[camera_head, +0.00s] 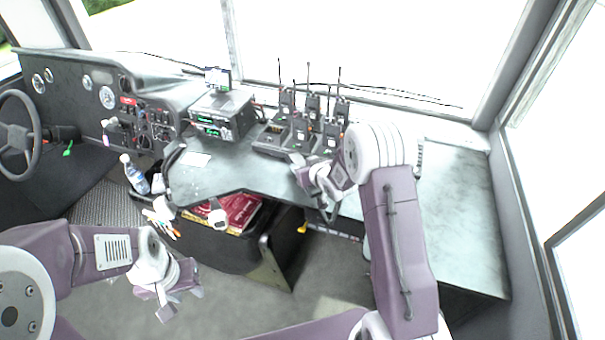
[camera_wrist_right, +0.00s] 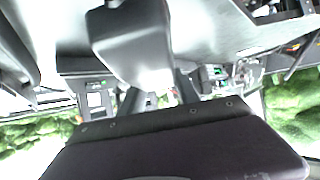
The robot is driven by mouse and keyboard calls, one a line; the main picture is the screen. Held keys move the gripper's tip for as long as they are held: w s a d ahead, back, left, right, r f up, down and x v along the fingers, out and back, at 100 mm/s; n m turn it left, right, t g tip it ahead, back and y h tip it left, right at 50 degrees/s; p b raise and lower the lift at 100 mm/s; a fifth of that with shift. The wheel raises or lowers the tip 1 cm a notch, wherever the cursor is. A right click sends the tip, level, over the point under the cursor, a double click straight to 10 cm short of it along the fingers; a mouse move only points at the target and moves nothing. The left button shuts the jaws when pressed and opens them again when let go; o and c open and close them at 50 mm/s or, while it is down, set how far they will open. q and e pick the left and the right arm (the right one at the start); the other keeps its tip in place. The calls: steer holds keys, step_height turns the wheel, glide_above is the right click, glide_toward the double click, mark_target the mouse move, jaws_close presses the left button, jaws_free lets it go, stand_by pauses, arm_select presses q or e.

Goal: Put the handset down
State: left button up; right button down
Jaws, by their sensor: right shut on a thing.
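My right gripper (camera_head: 318,188) is over the front edge of the dashboard desk (camera_head: 235,170), in front of the radio chargers. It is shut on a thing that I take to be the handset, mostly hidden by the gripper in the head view. In the right wrist view a smooth grey block (camera_wrist_right: 135,45) is close to the camera, and I cannot tell for sure if it is the handset. My left gripper (camera_head: 180,302) is open and empty, low at the left over the floor.
Several handheld radios (camera_head: 312,105) stand in chargers behind the right gripper. A radio unit (camera_head: 222,112) stands left of them. The desk's right part (camera_head: 460,190) is clear.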

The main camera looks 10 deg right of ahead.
step_height(320, 180, down, 3)
steer(key=shift+w+f, duration=0.1)
steer(key=shift+w, duration=0.05)
steer(key=shift+f, duration=0.1)
steer(key=c, duration=0.9)
jaws_free()
